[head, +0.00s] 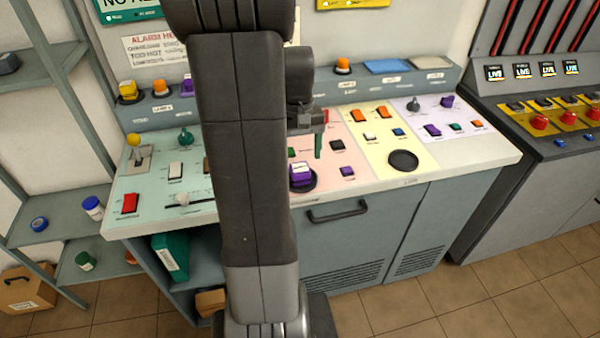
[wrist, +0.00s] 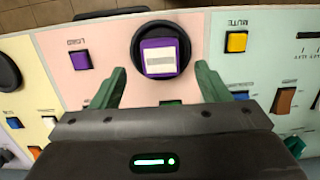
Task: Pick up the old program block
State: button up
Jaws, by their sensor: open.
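A purple block with a white label, which fits the program block (head: 301,176), sits in a round black socket on the pink panel of the console. In the wrist view the block (wrist: 159,58) is upper middle, inside the dark ring of the socket (wrist: 138,38). My gripper (wrist: 160,72) is open and empty, its green fingers spread left and right on the near side of the block. In the head view my gripper (head: 312,150) hangs above the panel just behind the block. My arm hides part of the console there.
Buttons, switches and knobs surround the socket, including a yellow button (wrist: 236,41) and a purple button (wrist: 80,59). An empty dark round recess (head: 403,160) is on the yellow panel.

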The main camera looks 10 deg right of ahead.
aim_at(300, 167)
jog(key=f, duration=0.3)
jog(key=shift+s+f, duration=0.2)
jog(key=shift+f, duration=0.1)
jog(key=c, duration=1.1)
